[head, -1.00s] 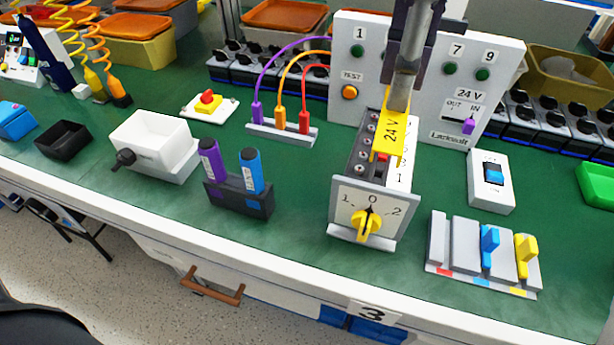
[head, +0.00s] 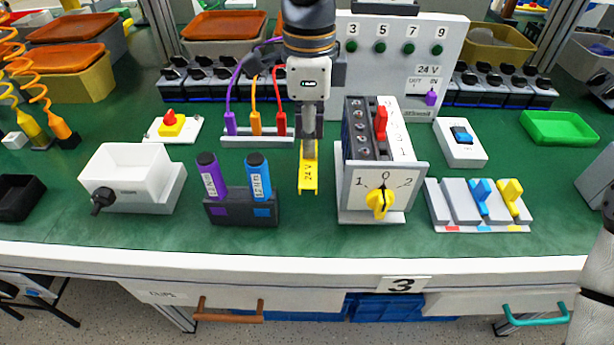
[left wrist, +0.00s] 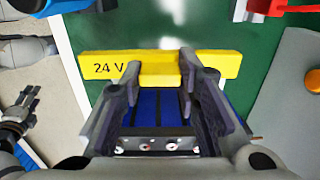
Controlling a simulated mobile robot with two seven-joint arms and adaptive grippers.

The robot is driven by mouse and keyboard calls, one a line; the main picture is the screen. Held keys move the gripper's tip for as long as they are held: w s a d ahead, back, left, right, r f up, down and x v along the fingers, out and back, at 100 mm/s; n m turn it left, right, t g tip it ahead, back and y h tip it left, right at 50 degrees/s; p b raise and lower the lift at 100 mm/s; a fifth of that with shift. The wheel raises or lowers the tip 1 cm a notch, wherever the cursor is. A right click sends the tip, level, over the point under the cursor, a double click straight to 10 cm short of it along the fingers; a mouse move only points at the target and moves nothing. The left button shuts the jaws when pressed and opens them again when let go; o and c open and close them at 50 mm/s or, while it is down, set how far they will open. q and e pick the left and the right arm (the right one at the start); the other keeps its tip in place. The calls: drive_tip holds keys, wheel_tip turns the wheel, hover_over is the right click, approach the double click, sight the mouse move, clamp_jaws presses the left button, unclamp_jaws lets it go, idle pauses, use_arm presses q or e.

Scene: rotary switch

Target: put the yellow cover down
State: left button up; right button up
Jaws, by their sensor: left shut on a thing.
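The yellow cover (head: 308,178), marked 24 V, is a narrow strip at the tip of my left gripper (head: 309,143). It also shows in the left wrist view (left wrist: 225,66), crosswise between the fingers of my left gripper (left wrist: 160,70), which is shut on it. The cover is over bare green bench (head: 310,235), left of the rotary switch box and right of the pen holder. I cannot tell whether it touches the bench. The switch box (head: 415,190) has a yellow knob (head: 380,203) pointing at about 0 and an uncovered red lever (head: 381,123) on top.
The pen holder (head: 241,212) with purple and blue pens stands close on the left. The cable stand (head: 262,140) and the white panel (head: 450,60) are behind. Part of my right arm shows at the right edge.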

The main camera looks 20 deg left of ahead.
sight(309, 166)
use_arm(q)
wheel_tip(309, 166, down, 7)
drive_tip(key=shift+f, duration=0.1)
drive_tip(key=shift+f, duration=0.15)
drive_tip(key=o, duration=1)
wheel_tip(309, 166, up, 12)
drive_tip(key=shift+r, duration=0.25)
